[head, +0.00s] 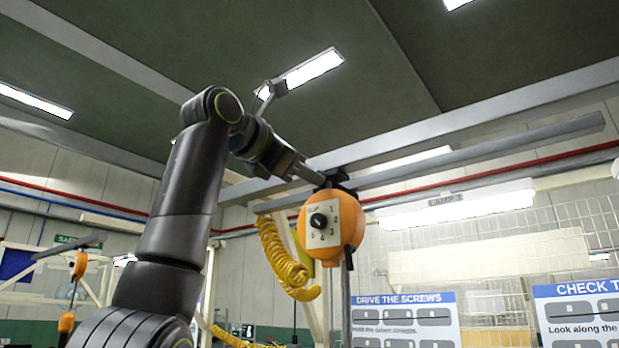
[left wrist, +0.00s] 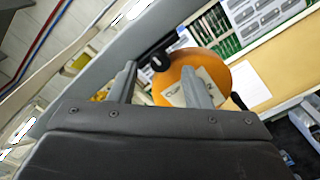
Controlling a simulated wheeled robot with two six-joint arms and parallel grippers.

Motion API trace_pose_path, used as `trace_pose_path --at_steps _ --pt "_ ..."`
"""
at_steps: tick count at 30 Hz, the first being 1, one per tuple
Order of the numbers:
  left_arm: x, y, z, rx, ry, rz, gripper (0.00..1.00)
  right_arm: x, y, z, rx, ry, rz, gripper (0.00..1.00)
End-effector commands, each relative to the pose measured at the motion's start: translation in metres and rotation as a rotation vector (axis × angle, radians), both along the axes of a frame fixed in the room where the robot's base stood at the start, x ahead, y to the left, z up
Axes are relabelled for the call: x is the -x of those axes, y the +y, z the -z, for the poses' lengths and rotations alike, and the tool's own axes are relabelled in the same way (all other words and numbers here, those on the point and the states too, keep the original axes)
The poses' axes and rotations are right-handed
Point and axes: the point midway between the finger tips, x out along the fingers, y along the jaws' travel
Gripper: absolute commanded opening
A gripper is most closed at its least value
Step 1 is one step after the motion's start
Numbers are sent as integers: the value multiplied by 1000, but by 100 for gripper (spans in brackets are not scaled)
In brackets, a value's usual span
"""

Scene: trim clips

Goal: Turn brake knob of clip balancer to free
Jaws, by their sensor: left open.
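The clip balancer (head: 348,252) is an orange round housing hung from an overhead rail. Its pale dial plate carries printed numbers, and the black brake knob (head: 318,220) sits at the plate's middle. My left gripper (head: 316,177) is at the upper left of the balancer, close to its top. In the left wrist view the orange balancer (left wrist: 217,72) lies beyond and partly between the two open fingers (left wrist: 158,80). The right finger covers part of the dial plate (left wrist: 172,96), and the knob cannot be made out there. My right gripper does not show.
A grey overhead rail (head: 500,148) runs behind the balancer. A yellow coiled hose (head: 280,258) hangs to its left. A lamp (head: 455,208) and instruction boards (head: 405,320) are at the right. Another orange balancer (head: 80,265) hangs at the far left.

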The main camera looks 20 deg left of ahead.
Motion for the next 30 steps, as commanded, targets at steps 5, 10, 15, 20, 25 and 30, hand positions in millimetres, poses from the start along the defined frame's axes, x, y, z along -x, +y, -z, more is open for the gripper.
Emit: trace_pose_path --at_steps 5,10,15,20,25,30 --pt "43 15 3 2 -7 0 44 0 0 27 0 0 0 0" --pt "82 29 1 2 -5 1 44 0 0 43 0 0 0 0" --pt "115 41 -1 2 -2 1 44 0 1 54 -1 0 1 0" --pt "134 48 -3 2 -2 1 44 0 2 58 -2 0 1 0" --pt "141 51 -4 1 1 1 44 0 2 59 -3 0 1 0" --pt "141 51 -5 1 1 1 44 0 2 59 -3 0 1 0"
